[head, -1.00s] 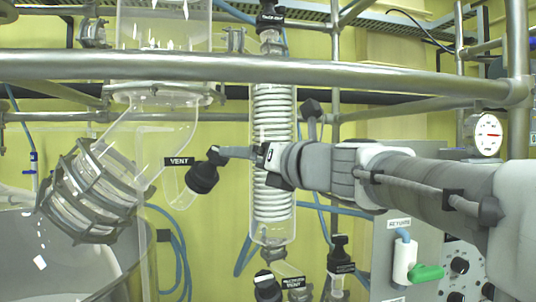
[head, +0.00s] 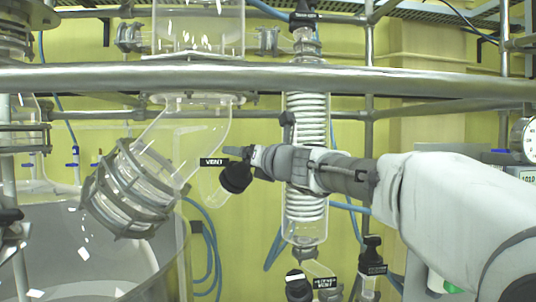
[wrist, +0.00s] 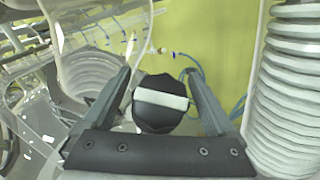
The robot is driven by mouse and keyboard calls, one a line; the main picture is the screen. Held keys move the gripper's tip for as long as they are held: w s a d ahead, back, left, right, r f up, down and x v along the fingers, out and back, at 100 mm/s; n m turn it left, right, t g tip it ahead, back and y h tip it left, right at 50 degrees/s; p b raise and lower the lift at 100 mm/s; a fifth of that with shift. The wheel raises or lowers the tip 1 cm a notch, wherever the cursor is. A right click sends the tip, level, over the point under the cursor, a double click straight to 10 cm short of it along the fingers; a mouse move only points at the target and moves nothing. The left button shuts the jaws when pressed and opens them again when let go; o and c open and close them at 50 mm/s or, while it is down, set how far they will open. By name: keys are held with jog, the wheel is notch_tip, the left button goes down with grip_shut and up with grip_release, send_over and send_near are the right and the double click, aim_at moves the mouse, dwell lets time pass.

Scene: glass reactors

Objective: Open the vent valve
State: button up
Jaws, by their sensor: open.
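The vent valve's black knob (head: 236,178) sits beside the black VENT label (head: 213,162) on the curved glass, left of the coil condenser. In the wrist view the knob (wrist: 160,112) is dark with a pale band across it and lies between the two fingers. My gripper (head: 240,155) reaches in from the right at the knob. In the wrist view my gripper (wrist: 158,76) is open, with gaps visible on both sides of the knob. The valve's stem behind the knob is mostly hidden.
The glass coil condenser (head: 306,208) stands close to my gripper on the right. A horizontal steel rail (head: 150,76) crosses above my arm. A large clamped glass port (head: 128,188) is at the left. Another knob with a VENT label (head: 327,282) is lower down.

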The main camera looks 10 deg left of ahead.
jog(key=c, duration=1.4)
jog(key=shift+n+y, duration=0.4)
jog(key=shift+n, duration=0.1)
